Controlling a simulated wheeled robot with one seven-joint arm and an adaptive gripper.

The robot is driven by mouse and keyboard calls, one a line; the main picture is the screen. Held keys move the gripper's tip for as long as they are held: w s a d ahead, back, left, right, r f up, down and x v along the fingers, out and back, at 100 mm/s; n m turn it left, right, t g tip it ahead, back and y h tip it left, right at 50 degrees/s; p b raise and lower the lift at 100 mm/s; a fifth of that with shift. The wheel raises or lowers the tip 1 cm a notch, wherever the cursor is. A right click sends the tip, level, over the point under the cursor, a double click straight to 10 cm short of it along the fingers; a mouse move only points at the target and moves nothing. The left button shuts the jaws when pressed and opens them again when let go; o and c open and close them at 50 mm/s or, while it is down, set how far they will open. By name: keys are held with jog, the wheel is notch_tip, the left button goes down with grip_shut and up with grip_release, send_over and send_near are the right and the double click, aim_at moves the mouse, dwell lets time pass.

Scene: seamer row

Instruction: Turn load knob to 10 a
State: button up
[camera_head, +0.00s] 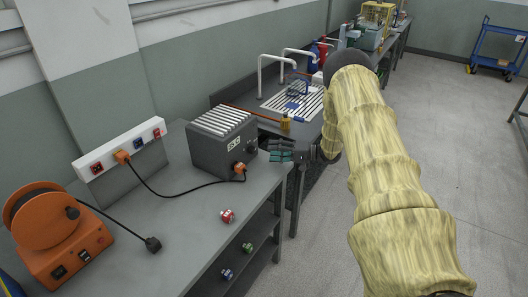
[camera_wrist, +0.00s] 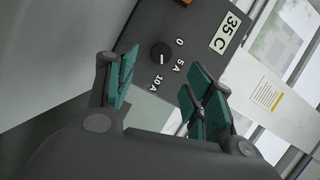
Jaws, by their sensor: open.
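The load knob (camera_wrist: 161,54) is a small round black knob on the dark grey front panel of the load box (camera_head: 208,152). White marks 0, 5A and 10A stand around it in the wrist view. A small pale mark shows on the knob's lower part, on the side of 10A; its exact setting is too small to tell. My gripper (camera_wrist: 160,78) is open, its green-padded fingers on either side of the knob in the wrist view, apart from it. In the head view my gripper (camera_head: 288,153) is just right of the box's front.
An orange plug (camera_head: 239,168) with a black cable sits in the box front below the knob. A socket strip (camera_head: 120,148) and orange cable reel (camera_head: 55,225) stand left. A red-and-white knob-like part (camera_head: 227,216) lies near the bench edge. The bench front is mostly clear.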

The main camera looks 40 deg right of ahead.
jog(key=shift+v, duration=2.65)
jog(key=shift+w+a, duration=0.1)
